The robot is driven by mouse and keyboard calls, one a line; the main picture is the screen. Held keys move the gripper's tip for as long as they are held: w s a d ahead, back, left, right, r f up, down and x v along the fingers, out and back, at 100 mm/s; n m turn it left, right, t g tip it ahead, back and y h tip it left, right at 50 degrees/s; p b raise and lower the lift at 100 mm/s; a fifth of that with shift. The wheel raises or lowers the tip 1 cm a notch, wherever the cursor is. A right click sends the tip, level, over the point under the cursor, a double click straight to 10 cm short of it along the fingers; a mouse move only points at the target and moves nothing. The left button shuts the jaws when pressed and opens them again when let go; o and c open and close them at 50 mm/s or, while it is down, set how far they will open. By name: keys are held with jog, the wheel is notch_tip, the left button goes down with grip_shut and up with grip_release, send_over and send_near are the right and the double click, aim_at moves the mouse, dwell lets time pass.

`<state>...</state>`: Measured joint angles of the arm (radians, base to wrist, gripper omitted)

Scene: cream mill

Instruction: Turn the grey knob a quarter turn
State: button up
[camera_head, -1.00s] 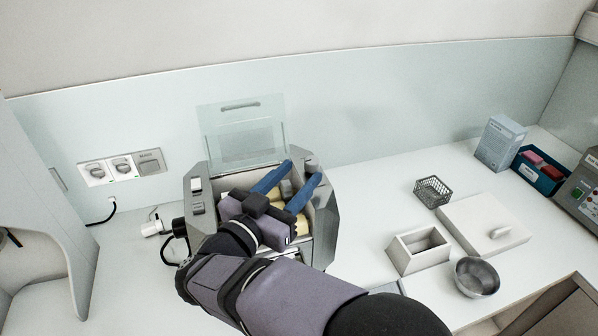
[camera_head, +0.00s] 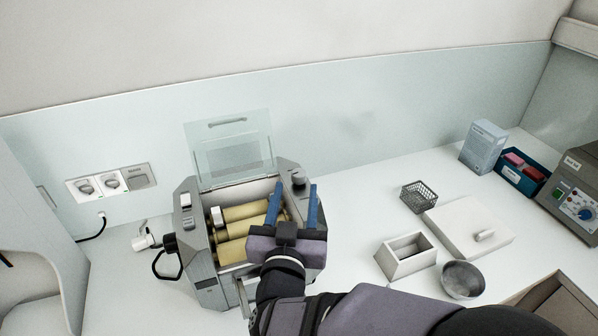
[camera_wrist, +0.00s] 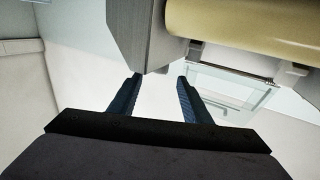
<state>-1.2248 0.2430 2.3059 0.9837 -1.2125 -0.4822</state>
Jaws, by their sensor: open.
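The mill (camera_head: 204,276) is a grey box with cream rollers (camera_head: 243,212) inside and a clear lid (camera_head: 232,150) standing open at the back. A short round grey knob (camera_head: 298,179) sits on top of its right wall, near the back corner. My gripper (camera_head: 296,188) is open and empty over the mill's right side. Its blue fingers point towards the knob, which shows between and just beyond their tips; I cannot tell the height gap. The wrist view shows the open fingers (camera_wrist: 158,78) near the mill's grey wall (camera_wrist: 140,30); I cannot make out the knob there.
A small pale block (camera_head: 216,216) shows at the rollers' left. To the right stand a wire basket (camera_head: 418,196), a white open box (camera_head: 406,262), a metal bowl (camera_head: 462,280) and a white board (camera_head: 455,226). A control unit (camera_head: 570,185) stands far right. Sockets (camera_head: 110,183) are on the left wall.

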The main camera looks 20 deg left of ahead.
aim_at(298, 177)
jog(key=p+x, duration=0.2)
jog(key=x, duration=0.3)
jog(key=shift+w+r, duration=0.1)
jog(key=shift+w, duration=0.2)
jog(key=shift+p+x, duration=0.4)
jog(key=shift+x, duration=0.5)
jog(key=shift+a, duration=0.1)
jog(key=c, duration=1)
